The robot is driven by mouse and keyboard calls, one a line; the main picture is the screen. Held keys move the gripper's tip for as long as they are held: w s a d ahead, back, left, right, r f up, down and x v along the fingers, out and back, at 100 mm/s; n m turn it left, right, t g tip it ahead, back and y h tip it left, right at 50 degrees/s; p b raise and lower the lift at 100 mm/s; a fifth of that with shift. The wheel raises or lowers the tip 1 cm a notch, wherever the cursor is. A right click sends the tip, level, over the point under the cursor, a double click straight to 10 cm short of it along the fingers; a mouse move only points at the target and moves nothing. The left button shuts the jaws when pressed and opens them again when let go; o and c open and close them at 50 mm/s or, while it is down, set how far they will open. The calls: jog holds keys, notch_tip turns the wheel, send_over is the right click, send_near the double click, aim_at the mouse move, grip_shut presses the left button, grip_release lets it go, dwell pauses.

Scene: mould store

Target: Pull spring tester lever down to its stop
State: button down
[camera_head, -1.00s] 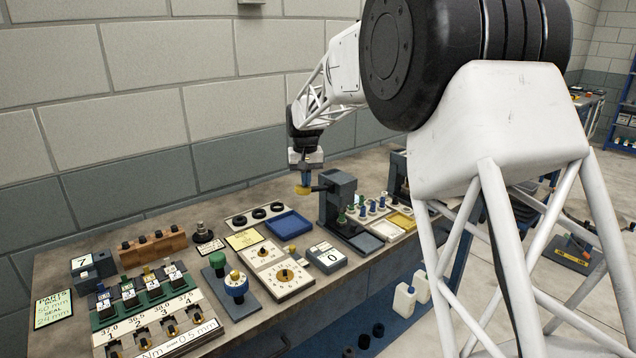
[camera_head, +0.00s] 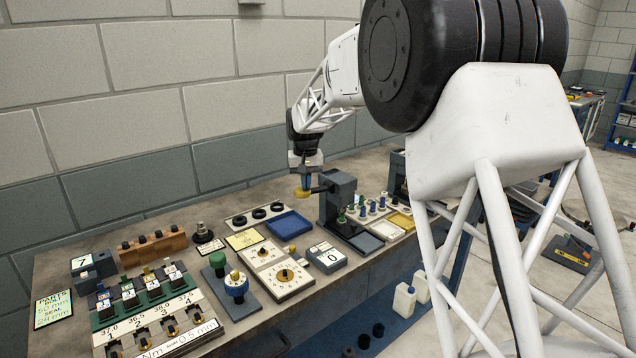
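The spring tester (camera_head: 338,197) is a dark grey block-like stand on the bench, right of the blue tray. Its short dark lever (camera_head: 319,189) sticks out to the left from the upper part. A yellow knob (camera_head: 304,193) shows at the lever's outer end. My gripper (camera_head: 304,180) points down from above, directly over the yellow knob and at or very near it. The fingers are small and dark here; I cannot tell whether they are closed on the knob.
A blue tray (camera_head: 289,223) and a panel with black rings (camera_head: 258,214) lie left of the tester. Right of it stand several small green and blue pieces (camera_head: 362,208), a white tray (camera_head: 387,230) and a yellow tray (camera_head: 401,220).

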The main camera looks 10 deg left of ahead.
aim_at(306, 196)
jog(key=shift+s+f, duration=0.1)
jog(key=shift+f, duration=2.4)
dwell(1.8)
jog(key=shift+r, duration=0.1)
notch_tip(306, 196, up, 13)
dwell(1.9)
